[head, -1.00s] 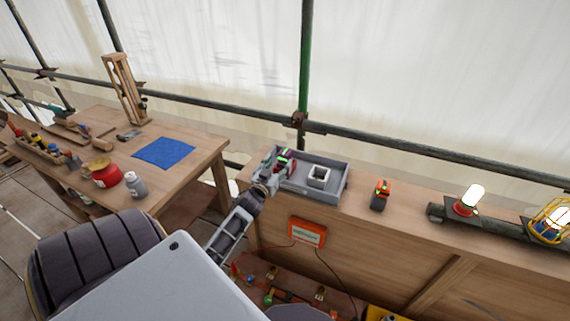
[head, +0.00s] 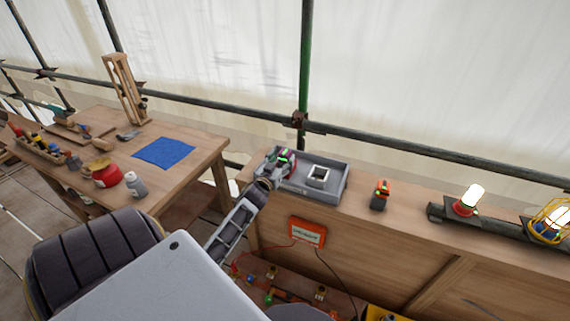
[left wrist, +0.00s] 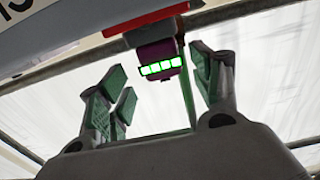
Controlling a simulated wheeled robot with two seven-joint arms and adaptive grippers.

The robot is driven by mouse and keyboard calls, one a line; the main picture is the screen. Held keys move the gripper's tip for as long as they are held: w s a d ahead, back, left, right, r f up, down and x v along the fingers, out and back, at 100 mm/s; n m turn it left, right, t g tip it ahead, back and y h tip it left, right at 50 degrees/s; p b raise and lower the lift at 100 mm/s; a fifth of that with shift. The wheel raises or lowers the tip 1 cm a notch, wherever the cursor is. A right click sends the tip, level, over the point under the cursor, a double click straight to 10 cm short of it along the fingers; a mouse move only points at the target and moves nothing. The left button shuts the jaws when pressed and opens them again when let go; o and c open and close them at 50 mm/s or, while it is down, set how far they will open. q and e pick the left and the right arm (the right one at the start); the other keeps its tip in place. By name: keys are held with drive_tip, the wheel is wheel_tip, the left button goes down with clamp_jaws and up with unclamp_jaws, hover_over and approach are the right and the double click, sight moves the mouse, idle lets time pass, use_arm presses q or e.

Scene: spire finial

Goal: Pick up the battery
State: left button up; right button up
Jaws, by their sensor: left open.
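The battery (left wrist: 160,62) is a small dark purple block with a row of lit green cells. In the left wrist view it sits between the finger pads, with a gap on each side. My left gripper (left wrist: 158,78) is open around it and does not visibly touch it. My right gripper is not in view.
A pale square holder (head: 319,177) stands in the tray. A dark block with an orange top (head: 380,194) stands on the bench to its right, then a lit lamp (head: 468,202). An orange box (head: 308,232) is on the bench front. A blue mat (head: 163,152) lies on the left table.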

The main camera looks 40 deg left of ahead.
sight(282, 156)
use_arm(q)
drive_tip(key=shift+x, duration=1.15)
drive_tip(key=shift+w+a+r, duration=0.15)
drive_tip(key=shift+w+a, duration=0.3)
drive_tip(key=shift+w, duration=0.3)
drive_tip(key=shift+w+a, duration=0.1)
drive_tip(key=shift+w, duration=0.15)
drive_tip(key=c, duration=1.3)
clamp_jaws()
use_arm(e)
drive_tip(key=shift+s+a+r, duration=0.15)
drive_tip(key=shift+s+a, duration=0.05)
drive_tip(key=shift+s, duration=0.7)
